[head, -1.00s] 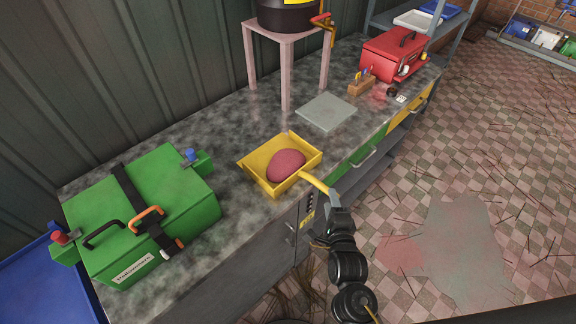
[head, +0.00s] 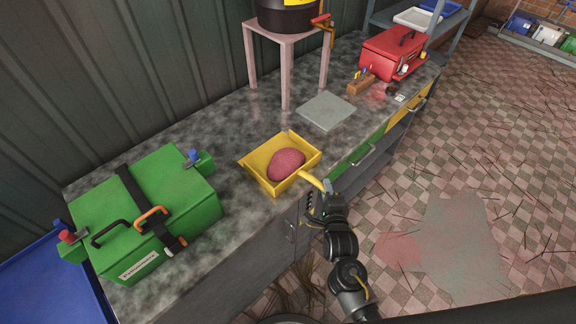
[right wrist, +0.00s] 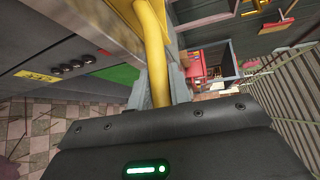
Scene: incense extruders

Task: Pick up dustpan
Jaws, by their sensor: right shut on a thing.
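The yellow dustpan (head: 259,160) sits on the near part of the grey worktop, with a dark pink lump (head: 286,164) in its pan. Its yellow handle (head: 311,180) points right, out over the worktop's front edge. My right gripper (head: 325,188) is shut on the end of the handle. In the right wrist view the yellow handle (right wrist: 154,60) runs between the two grey fingers. The pan looks level and on or very close to the worktop; I cannot tell if there is a gap. My left gripper is not in view.
A green box (head: 150,205) with a black strap stands on the worktop at left. A grey slab (head: 326,110), a pink stand (head: 287,40) bearing a black drum (head: 285,17), and a red box (head: 391,54) stand further back. The worktop (head: 225,160) around the pan is clear.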

